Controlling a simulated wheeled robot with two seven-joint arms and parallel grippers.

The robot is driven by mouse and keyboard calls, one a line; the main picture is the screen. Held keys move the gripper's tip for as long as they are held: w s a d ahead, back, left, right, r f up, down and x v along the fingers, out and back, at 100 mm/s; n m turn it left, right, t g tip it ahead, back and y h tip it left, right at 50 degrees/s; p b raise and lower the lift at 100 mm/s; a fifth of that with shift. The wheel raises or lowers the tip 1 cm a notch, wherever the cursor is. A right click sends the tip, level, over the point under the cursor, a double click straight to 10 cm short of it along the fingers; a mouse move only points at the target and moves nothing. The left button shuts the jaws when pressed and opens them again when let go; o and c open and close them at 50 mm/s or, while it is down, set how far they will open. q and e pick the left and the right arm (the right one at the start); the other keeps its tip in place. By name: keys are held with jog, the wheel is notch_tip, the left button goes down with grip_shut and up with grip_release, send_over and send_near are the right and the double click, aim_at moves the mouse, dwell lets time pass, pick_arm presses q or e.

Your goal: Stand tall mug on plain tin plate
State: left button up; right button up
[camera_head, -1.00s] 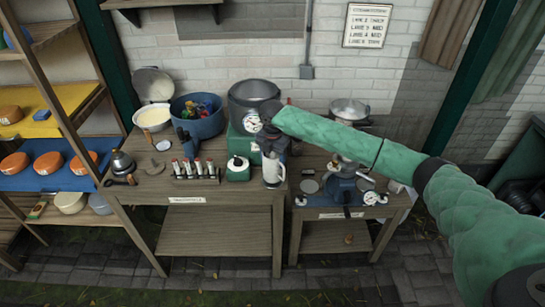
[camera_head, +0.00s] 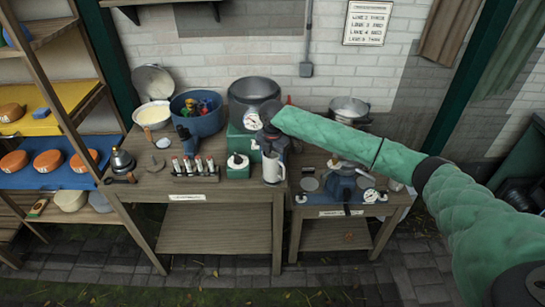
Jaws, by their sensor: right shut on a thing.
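A tall pale mug (camera_head: 273,170) is upright at the right front corner of the left bench. My right gripper (camera_head: 272,150) comes from above and is shut on it, partly hiding its top. I cannot tell whether the mug's base touches the bench. A small flat grey disc (camera_head: 309,184) lies on the lower right bench, to the right of the mug. Another flat disc (camera_head: 155,168) lies on the left bench. I cannot tell which of them is the plain tin plate. My left gripper is not in view.
A scale with a grey pot (camera_head: 253,92) stands behind. A blue device (camera_head: 345,184) takes up the middle of the right bench. A blue tub (camera_head: 197,119) is farther back.

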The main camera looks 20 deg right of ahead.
jog(key=shift+f, duration=0.3)
jog(key=o, duration=1.5)
jog(key=shift+c, duration=0.2)
jog(key=shift+r, duration=0.1)
notch_tip(320, 180, up, 4)
jog(key=p, duration=0.3)
jog(key=shift+r, duration=0.15)
